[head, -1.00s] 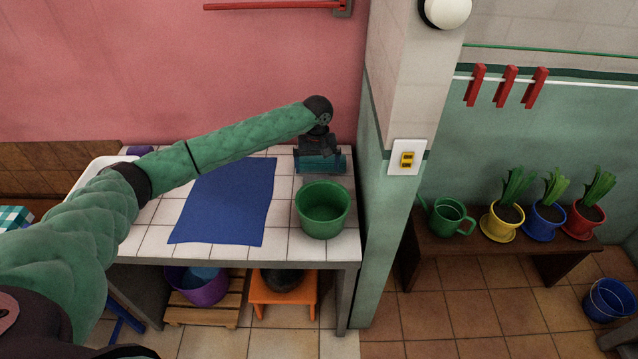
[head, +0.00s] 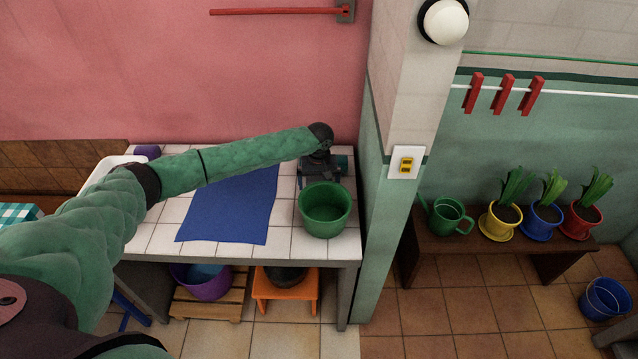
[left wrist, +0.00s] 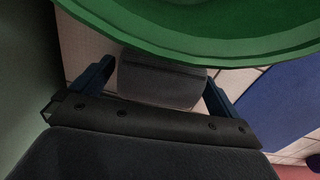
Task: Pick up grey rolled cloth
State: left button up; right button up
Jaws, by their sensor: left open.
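The grey rolled cloth (left wrist: 158,84) shows in the left wrist view as a dark grey roll on the white tiles, beside the green tub (left wrist: 190,35). My left gripper (left wrist: 157,74) is open, with one blue finger on each side of the roll. I cannot tell whether the fingers touch it. In the head view my left gripper (head: 320,172) is at the back right of the tiled table, behind the green tub (head: 325,209); there I cannot make out the cloth behind the gripper and tub. My right gripper is not in view.
A blue cloth (head: 231,208) lies flat on the tiled table (head: 150,238), left of the tub. A green wall pillar (head: 378,230) stands close at the table's right. A white tray (head: 105,172) and a purple item (head: 147,152) are at the back left.

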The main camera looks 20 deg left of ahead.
pick_arm(q)
jog(key=c, duration=0.9)
jog(key=shift+c, duration=0.6)
jog(key=shift+r, duration=0.15)
